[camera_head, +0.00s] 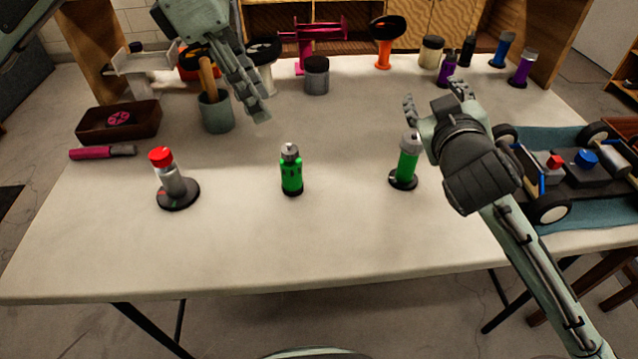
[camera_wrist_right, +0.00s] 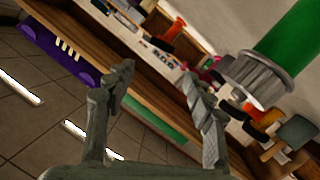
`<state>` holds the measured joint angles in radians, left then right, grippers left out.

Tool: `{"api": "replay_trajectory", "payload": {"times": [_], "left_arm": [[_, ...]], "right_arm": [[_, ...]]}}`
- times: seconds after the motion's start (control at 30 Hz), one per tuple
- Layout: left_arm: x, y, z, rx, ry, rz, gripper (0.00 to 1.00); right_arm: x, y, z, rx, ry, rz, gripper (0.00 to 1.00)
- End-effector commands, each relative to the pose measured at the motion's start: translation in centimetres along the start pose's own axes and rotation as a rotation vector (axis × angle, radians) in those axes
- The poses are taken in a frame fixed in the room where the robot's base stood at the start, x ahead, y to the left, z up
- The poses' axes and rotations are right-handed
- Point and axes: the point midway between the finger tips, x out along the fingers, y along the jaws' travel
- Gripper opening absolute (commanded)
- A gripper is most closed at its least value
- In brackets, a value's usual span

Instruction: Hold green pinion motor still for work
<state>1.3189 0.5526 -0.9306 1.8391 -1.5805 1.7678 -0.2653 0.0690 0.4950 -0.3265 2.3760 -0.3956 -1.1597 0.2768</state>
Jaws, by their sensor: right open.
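Two green motor-like cylinders stand upright on the table, and I cannot tell for sure which one is the pinion motor. One green cylinder (camera_head: 291,177) with a grey top stands mid-table, with no gripper touching it. The other green cylinder (camera_head: 408,163) has a grey cap and stands on a black round base, just left of my right gripper (camera_head: 436,100). A green cylinder with a ribbed grey end (camera_wrist_right: 290,45) shows large at upper right in the right wrist view. My right gripper is open and empty. My left gripper (camera_head: 262,112) hangs over the back left, its fingers seen edge-on.
A red-topped grey cylinder (camera_head: 172,180) stands on a black disc at left. A cup with a wooden handle (camera_head: 217,113) and a brown tray (camera_head: 90,124) are behind it. The racecar (camera_head: 570,175) lies on a blue mat at right. The table's front is clear.

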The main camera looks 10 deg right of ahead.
Motion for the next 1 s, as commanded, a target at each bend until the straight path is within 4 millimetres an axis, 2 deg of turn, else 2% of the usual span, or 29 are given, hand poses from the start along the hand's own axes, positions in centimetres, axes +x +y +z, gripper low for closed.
{"api": "replay_trajectory", "payload": {"times": [0.03, 0.2, 0.3, 0.4, 0.53, 0.67, 1.0], "left_arm": [[0.0, 0.0, 0.0, 0.000, 0.000, 0.000, 0.34], [0.0, 0.0, 0.0, 0.000, 0.000, 0.000, 0.34], [0.0, 0.0, 0.0, 0.000, 0.000, 0.000, 0.34], [0.0, 0.0, 0.0, 0.000, 0.000, 0.000, 0.34], [0.0, 0.0, 0.0, 0.000, 0.000, 0.000, 0.34], [0.0, 0.0, 0.0, 0.000, 0.000, 0.000, 0.34], [0.0, 0.0, 0.0, 0.000, 0.000, 0.000, 0.34]], "right_arm": [[-1.3, -2.7, -0.8, -0.018, 0.012, -0.063, 0.54], [-6.2, -11.1, -2.0, 0.003, 0.026, -0.272, 0.54], [-8.9, -15.2, -1.8, 0.091, 0.009, -0.377, 0.54], [-11.1, -18.3, -1.3, 0.197, -0.024, -0.455, 0.54], [-13.0, -20.7, -0.7, 0.300, -0.065, -0.514, 0.54], [-13.4, -21.8, -0.5, 0.343, -0.083, -0.536, 0.54], [-9.3, -24.2, -0.5, 0.347, -0.084, -0.535, 0.54]]}}
